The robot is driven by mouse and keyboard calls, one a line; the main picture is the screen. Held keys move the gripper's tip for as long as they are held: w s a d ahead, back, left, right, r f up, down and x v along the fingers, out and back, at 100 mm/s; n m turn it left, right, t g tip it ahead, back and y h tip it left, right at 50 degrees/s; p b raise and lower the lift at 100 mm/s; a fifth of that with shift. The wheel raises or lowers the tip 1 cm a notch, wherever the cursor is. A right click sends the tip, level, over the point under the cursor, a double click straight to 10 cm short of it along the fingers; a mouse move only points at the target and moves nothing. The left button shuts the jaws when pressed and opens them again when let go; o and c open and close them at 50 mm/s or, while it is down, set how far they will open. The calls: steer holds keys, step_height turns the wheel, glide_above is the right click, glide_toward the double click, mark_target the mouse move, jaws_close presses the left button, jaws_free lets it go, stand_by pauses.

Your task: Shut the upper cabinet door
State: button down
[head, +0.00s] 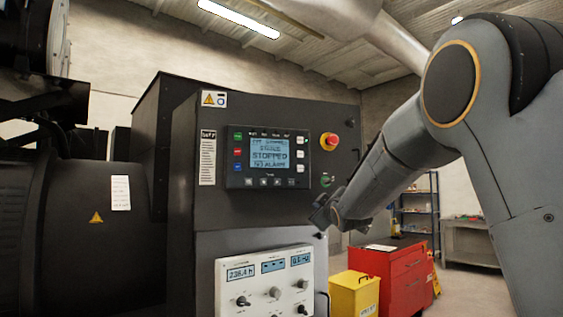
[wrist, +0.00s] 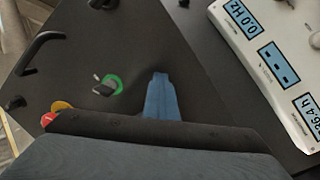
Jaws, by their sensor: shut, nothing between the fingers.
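The upper cabinet door (head: 270,130) is the dark panel with the screen, a red stop button and a key switch. Its right edge reaches past the lower cabinet front, so it looks ajar; the size of the gap is not clear. My gripper (head: 318,222) is near the door's lower right part, and its fingers are shut and empty. In the wrist view my gripper (wrist: 160,85) points at the dark panel, beside the green-ringed key switch (wrist: 108,85). A black handle (wrist: 38,48) shows near the panel's edge. Contact with the door cannot be told.
A white meter box (head: 265,285) with knobs juts from the lower front, close below the gripper. The red stop button (head: 329,141) sticks out from the door. A yellow bin (head: 353,293) and red tool cabinet (head: 392,275) stand at right. Open floor lies beyond.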

mark_target(307, 206)
steer(key=shift+w+a+b, duration=1.15)
steer(key=shift+w+a, duration=1.1)
steer(key=shift+w, duration=4.45)
steer(key=shift+s+d+b, duration=0.15)
steer(key=shift+s+b, duration=0.65)
steer(key=shift+s, duration=0.7)
steer(key=shift+s+d+b, duration=0.15)
steer(key=shift+s+b, duration=0.7)
steer(key=shift+s, duration=0.65)
steer(key=shift+s+d+b, duration=0.15)
steer(key=shift+s+b, duration=0.65)
steer(key=shift+s, duration=0.7)
steer(key=shift+f, duration=0.1)
